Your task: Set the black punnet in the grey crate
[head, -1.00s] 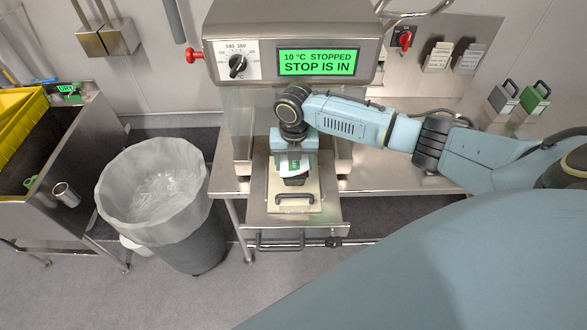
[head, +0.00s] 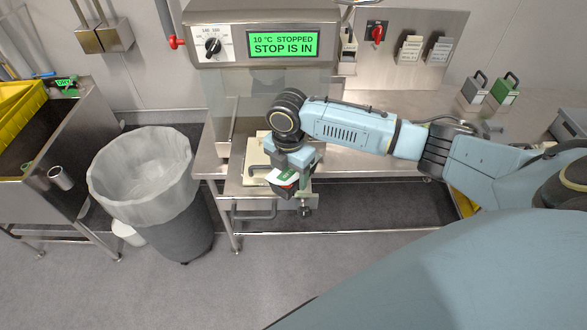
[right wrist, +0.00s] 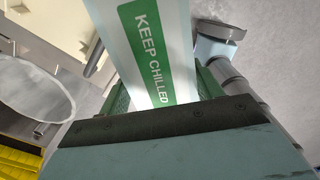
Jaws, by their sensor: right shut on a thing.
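My right gripper (head: 290,170) is shut on the black punnet (head: 287,190), just in front of the conveyor machine's outlet. Only a small dark part of the punnet shows below the fingers. Its white top with a green band (head: 283,176) shows too, and in the right wrist view the band on the punnet (right wrist: 155,50) reads "KEEP CHILLED" between the finger pads. A grey box-like thing (head: 572,124) is cut off at the right edge; I cannot tell whether it is the grey crate. My left gripper is not in view.
The machine's display (head: 284,45) reads "10 °C STOPPED, STOP IS IN". A cream plate (head: 256,158) lies on the metal shelf. A lined bin (head: 145,165) stands left, beside a sink with a yellow crate (head: 20,105). Green and grey handled blocks (head: 505,90) stand at the back right.

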